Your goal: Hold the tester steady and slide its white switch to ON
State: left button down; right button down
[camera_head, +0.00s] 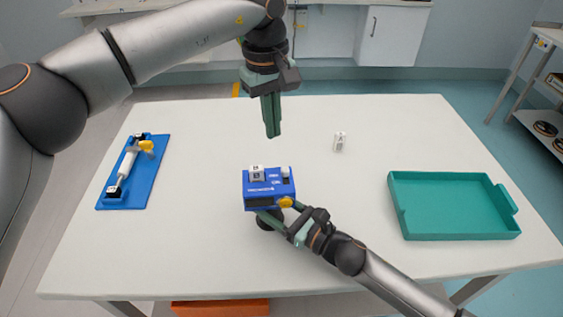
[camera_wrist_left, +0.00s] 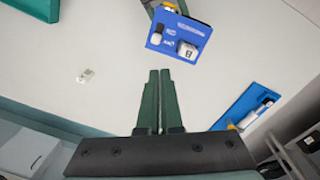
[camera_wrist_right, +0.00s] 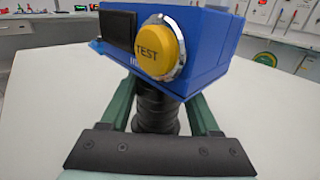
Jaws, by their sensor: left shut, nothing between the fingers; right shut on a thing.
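The blue tester (camera_head: 268,198) stands on a round black foot near the table's middle. Its top carries a marked white block (camera_head: 257,173) and a smaller white knob (camera_head: 286,172), which looks like the switch; its ON/OFF position is too small to read. The right wrist view shows its yellow TEST button (camera_wrist_right: 157,50) and black stem (camera_wrist_right: 157,108). My right gripper (camera_head: 274,214) comes from the lower right and is shut on the tester, fingers either side of the stem. My left gripper (camera_head: 272,134) is shut and empty, pointing down above the table, behind and apart from the tester (camera_wrist_left: 178,36).
A small white marked block (camera_head: 339,142) lies right of my left gripper. An empty teal tray (camera_head: 402,220) is at the right. A blue board (camera_head: 146,182) with a white cylinder and yellow part lies at the left.

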aim_at(285, 172)
pick_arm(q)
jog(key=shift+d+r+m+t+y, duration=0.15)
jog(key=shift+d+r+m+t, duration=0.15)
jog(key=shift+m+t, duration=0.4)
jog(key=shift+d+r+m+t+y, duration=0.1)
jog(key=shift+d+r+m+t, duration=0.25)
jog(key=shift+m, duration=0.55)
jog(key=shift+d+r+m+t+y, duration=0.15)
jog(key=shift+d+m+t, duration=0.25)
jog(key=shift+m+t, duration=0.4)
jog(key=shift+f, duration=0.1)
jog(key=x, duration=1)
jog(key=shift+s+d, duration=0.1)
jog(key=shift+s, duration=1.95)
